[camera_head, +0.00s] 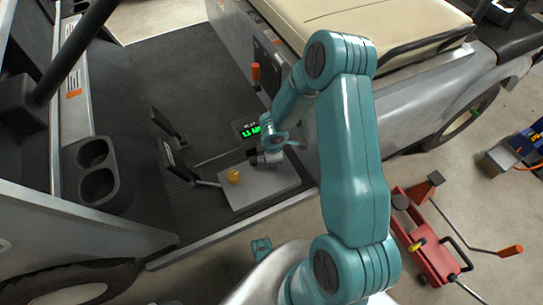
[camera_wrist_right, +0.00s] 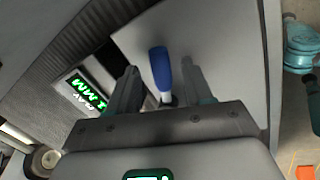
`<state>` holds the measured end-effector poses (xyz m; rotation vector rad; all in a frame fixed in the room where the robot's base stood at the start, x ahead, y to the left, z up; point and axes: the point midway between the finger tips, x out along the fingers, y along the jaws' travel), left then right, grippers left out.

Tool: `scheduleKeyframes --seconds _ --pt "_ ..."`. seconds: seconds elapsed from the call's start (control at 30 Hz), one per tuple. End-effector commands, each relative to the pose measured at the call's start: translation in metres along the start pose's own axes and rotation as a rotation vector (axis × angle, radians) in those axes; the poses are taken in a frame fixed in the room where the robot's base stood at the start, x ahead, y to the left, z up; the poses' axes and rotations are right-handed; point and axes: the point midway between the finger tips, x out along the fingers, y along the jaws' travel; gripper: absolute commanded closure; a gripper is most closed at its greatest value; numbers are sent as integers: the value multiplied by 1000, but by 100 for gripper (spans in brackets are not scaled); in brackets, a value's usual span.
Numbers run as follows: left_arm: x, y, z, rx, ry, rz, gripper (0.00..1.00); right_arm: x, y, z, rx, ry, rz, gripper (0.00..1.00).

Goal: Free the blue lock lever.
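The blue lock lever (camera_wrist_right: 160,68) stands up from a light grey plate in the right wrist view, with a thin metal stem at its foot. In the head view my gripper hides it. My right gripper (camera_wrist_right: 159,82) is open, with one dark finger on each side of the lever and a gap visible on both sides. In the head view my right gripper (camera_head: 270,156) is low over the far end of the grey plate (camera_head: 262,192) on the cart floor.
A yellow knob (camera_head: 234,177) sits on the plate near pedals (camera_head: 178,163). A green-lit display (camera_head: 250,130) and an orange-handled lever (camera_head: 255,73) are close to my right gripper. The cream seat (camera_head: 370,25) is behind my arm. A red jack (camera_head: 428,240) stands on the floor at right.

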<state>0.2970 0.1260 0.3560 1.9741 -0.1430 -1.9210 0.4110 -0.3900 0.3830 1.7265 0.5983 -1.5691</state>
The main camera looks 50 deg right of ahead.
Motion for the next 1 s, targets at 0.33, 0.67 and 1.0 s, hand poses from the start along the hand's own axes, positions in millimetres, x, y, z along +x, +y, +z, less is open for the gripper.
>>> scheduleKeyframes --seconds 0.33,0.67,1.0 --pt "-13 6 3 7 -7 1 57 -30 1 0 0 -2 1 49" --pt "-52 23 8 19 -19 2 57 -119 2 0 0 0 2 49" --pt "-70 30 8 18 -19 2 57 -162 0 0 -1 0 -1 49"
